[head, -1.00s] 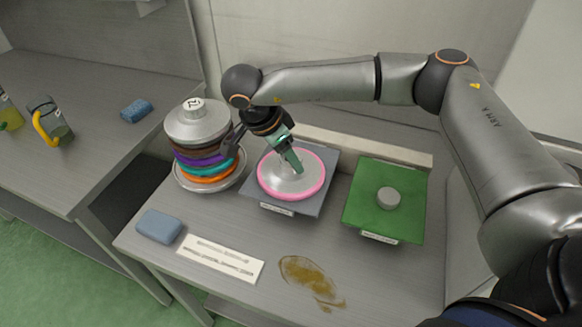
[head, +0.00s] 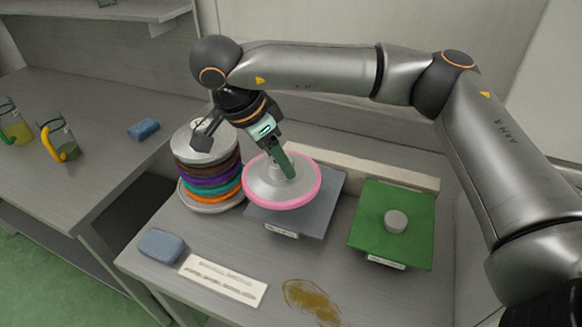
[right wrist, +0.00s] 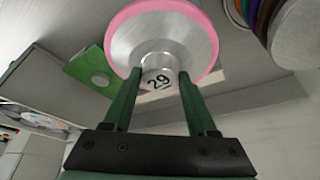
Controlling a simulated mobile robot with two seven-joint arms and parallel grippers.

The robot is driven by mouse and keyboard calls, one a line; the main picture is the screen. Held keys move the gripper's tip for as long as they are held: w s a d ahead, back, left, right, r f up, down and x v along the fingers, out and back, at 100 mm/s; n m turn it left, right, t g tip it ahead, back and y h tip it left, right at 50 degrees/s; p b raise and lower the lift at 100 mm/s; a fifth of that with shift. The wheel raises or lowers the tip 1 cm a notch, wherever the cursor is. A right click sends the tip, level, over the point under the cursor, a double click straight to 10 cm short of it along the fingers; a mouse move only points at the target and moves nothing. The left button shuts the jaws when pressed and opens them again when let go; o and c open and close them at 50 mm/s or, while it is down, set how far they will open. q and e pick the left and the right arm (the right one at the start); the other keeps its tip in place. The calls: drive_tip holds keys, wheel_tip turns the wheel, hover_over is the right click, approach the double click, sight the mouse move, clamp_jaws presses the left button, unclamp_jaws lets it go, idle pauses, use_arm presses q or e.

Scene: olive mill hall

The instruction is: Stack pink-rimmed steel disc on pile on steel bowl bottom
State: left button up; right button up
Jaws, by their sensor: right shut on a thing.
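The pink-rimmed steel disc (head: 262,192) is held by its centre knob in my right gripper (head: 285,168), a little above the grey mat (head: 318,222). In the right wrist view the disc (right wrist: 120,42) hangs between the green fingers (right wrist: 155,90), and its knob reads 29. The pile (head: 208,172) stands just left of the disc, with brown, purple, teal and orange rims under a steel top piece. The steel bowl bottom (head: 190,205) is under the pile. The pile's edge also shows in the right wrist view (right wrist: 300,35). My left gripper is out of view.
A green mat (head: 372,238) with a small grey puck (head: 396,221) lies to the right. A blue sponge (head: 161,246), a printed label (head: 222,280) and a brown oily smear (head: 311,300) are at the front. Jugs (head: 58,138) and another sponge (head: 143,129) stand on the left bench.

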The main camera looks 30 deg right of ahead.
drive_tip(key=s+a+r+p, duration=0.2)
drive_tip(key=s+a+r, duration=0.2)
drive_tip(key=a+r, duration=0.3)
drive_tip(key=shift+a+r+p, duration=0.25)
drive_tip(key=shift+a+p, duration=0.15)
drive_tip(key=shift+a, duration=0.35)
drive_tip(key=shift+w, duration=0.1)
